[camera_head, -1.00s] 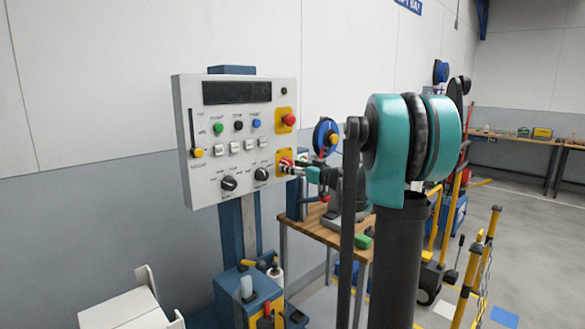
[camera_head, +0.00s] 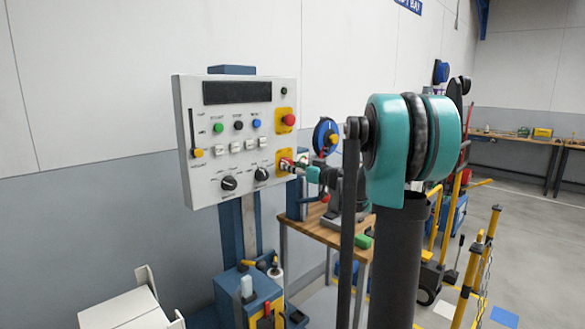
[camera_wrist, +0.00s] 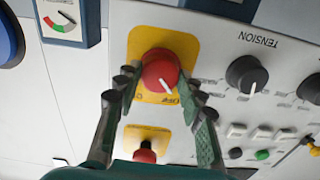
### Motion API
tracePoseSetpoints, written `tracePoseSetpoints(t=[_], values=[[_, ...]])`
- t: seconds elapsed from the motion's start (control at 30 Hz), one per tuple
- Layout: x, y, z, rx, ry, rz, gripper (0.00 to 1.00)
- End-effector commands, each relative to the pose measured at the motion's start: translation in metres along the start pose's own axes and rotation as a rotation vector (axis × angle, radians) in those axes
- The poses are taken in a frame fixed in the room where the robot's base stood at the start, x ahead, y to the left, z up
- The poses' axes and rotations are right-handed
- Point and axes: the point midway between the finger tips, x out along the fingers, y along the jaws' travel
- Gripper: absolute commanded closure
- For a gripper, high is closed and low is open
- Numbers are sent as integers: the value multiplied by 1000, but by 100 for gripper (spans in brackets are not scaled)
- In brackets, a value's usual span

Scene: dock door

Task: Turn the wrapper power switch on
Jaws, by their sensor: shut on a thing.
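The wrapper power switch is a red rotary knob with a white pointer line on a yellow plate, at the lower right of the grey control panel (camera_head: 205,180). In the wrist view the knob (camera_wrist: 158,68) sits between the fingers of my gripper (camera_wrist: 163,90), which is shut on it. The view is upside down; the pointer slants toward the picture's lower right, beside small lettering I cannot read clearly. In the head view my gripper (camera_head: 297,166) reaches the panel from the right and mostly hides the switch; its yellow plate (camera_head: 284,154) shows.
A red button on its own yellow plate (camera_head: 284,121) is above the switch; it also shows in the wrist view (camera_wrist: 145,154). A black tension knob (camera_wrist: 246,73) is close beside the switch. A wooden bench (camera_head: 325,234) stands behind my arm.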

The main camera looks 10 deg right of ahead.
Motion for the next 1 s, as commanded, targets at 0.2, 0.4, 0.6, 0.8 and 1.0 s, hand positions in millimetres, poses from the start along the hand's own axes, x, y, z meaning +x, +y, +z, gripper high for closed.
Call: tracePoseSetpoints(t=[0.2, 0.4, 0.6, 0.8, 1.0], values=[[0, 0, 0, 124, 0, 0, 90], [0, 0, 0, 301, 0, 0, 90], [0, 0, 0, 492, 0, 0, 90], [0, 0, 0, 682, 0, 0, 90], [0, 0, 0, 871, 0, 1, 90]])
